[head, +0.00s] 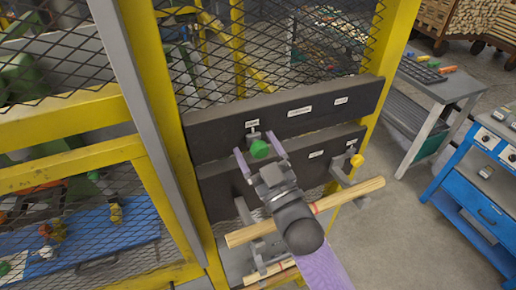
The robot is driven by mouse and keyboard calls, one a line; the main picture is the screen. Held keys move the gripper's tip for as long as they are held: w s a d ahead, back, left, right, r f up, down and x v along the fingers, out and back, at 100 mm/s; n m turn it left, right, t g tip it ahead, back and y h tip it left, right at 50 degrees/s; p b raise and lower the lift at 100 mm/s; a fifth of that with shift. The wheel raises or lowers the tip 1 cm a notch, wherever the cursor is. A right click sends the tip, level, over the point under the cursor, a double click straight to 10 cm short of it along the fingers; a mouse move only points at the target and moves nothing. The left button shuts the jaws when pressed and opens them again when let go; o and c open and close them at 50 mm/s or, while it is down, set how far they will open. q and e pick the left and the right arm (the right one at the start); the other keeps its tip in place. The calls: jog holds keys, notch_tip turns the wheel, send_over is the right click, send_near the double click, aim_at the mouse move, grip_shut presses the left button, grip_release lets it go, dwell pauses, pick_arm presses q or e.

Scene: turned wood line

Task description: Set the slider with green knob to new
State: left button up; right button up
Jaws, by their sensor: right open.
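The green knob (260,149) sits on a short grey stem at the left end of the upper dark slider bar (285,122), just below the leftmost white label (252,123). Two more labels sit along this bar, one near the middle (299,112) and one to the right (341,101). Their words are too small to read. My right gripper (259,149) is open, with its two light purple fingers on either side of the green knob. I cannot tell whether they touch it. My left gripper is not in view.
A lower dark bar (220,198) carries a yellow knob (357,160) at its right. A turned wooden rod (361,193) lies across grey brackets beneath my right arm. Yellow posts and mesh (275,60) surround the bars. A grey table (437,85) and blue bench (480,195) stand right.

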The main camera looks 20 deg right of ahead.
jog(key=shift+s+f+b, duration=0.3)
jog(key=s+d+b, duration=0.1)
jog(key=s+d, duration=0.1)
jog(key=s, duration=1)
jog(key=shift+s+d+b, duration=0.15)
jog(key=shift+d+b, duration=0.1)
jog(key=shift+b, duration=0.05)
